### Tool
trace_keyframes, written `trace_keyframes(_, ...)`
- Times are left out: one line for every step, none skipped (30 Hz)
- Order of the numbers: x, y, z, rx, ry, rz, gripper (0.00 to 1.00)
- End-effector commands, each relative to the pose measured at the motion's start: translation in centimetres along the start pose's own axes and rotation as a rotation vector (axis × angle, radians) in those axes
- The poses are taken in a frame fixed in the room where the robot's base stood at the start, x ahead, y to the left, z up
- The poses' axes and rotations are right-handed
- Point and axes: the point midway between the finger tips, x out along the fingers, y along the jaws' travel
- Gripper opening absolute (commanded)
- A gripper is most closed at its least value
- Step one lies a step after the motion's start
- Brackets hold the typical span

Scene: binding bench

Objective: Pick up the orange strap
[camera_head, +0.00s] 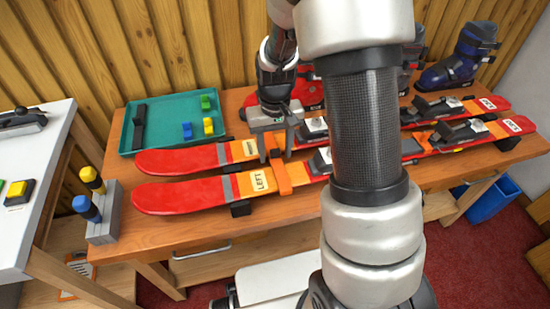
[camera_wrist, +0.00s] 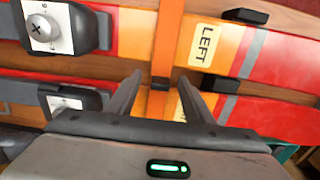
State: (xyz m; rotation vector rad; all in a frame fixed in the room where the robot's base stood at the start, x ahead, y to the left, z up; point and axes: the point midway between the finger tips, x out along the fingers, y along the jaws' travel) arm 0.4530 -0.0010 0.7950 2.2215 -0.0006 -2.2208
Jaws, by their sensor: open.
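The orange strap (camera_head: 283,178) lies across the pair of red and orange skis, to the right of the LEFT label (camera_head: 261,181). In the wrist view the strap (camera_wrist: 167,42) runs up the picture, with a dark piece on it. My gripper (camera_head: 277,149) is open above the skis at the strap. In the wrist view its fingertips (camera_wrist: 161,77) stand apart on either side of the strap. I cannot tell whether they touch it. The near ski (camera_head: 185,194) and far ski (camera_head: 180,160) lie side by side, and my arm hides their middle.
A teal tray (camera_head: 160,111) with small blocks stands at the back left of the wooden bench (camera_head: 150,237). A grey holder (camera_head: 104,226) with blue and yellow handled tools stands at the front left corner. A blue boot (camera_head: 452,68) is at the back right.

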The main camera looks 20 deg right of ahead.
Motion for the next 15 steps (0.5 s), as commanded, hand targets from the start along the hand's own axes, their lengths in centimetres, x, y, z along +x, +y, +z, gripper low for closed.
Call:
trace_keyframes(-0.04,-0.01,-0.01,0.000,0.000,0.000,0.45)
trace_keyframes(-0.04,-0.01,-0.01,0.000,0.000,0.000,0.40)
trace_keyframes(-0.04,0.00,-0.01,0.000,0.000,0.000,0.33)
trace_keyframes(-0.04,-0.01,-0.01,0.000,0.000,0.000,0.28)
trace_keyframes(-0.05,-0.01,-0.01,0.000,0.000,0.000,0.23)
trace_keyframes(-0.05,-0.01,-0.01,0.000,0.000,0.000,0.17)
trace_keyframes(-0.05,-0.01,-0.01,0.000,0.000,0.000,0.11)
trace_keyframes(-0.06,-0.01,-0.02,0.000,0.000,0.000,0.06)
trace_keyframes(-0.06,-0.01,-0.02,0.000,0.000,0.000,0.02)
trace_keyframes(-0.07,-0.01,-0.03,0.000,0.001,0.000,0.02)
trace_keyframes(-0.07,0.00,-0.03,0.000,0.001,0.000,0.02)
trace_keyframes(-0.08,0.00,-0.03,0.000,0.001,0.000,0.02)
trace_keyframes(-0.08,0.00,-0.03,0.000,0.001,0.000,0.02)
trace_keyframes(-0.08,0.00,-0.03,0.000,0.001,0.000,0.02)
trace_keyframes(-0.14,0.00,-0.04,0.000,0.001,0.000,0.02)
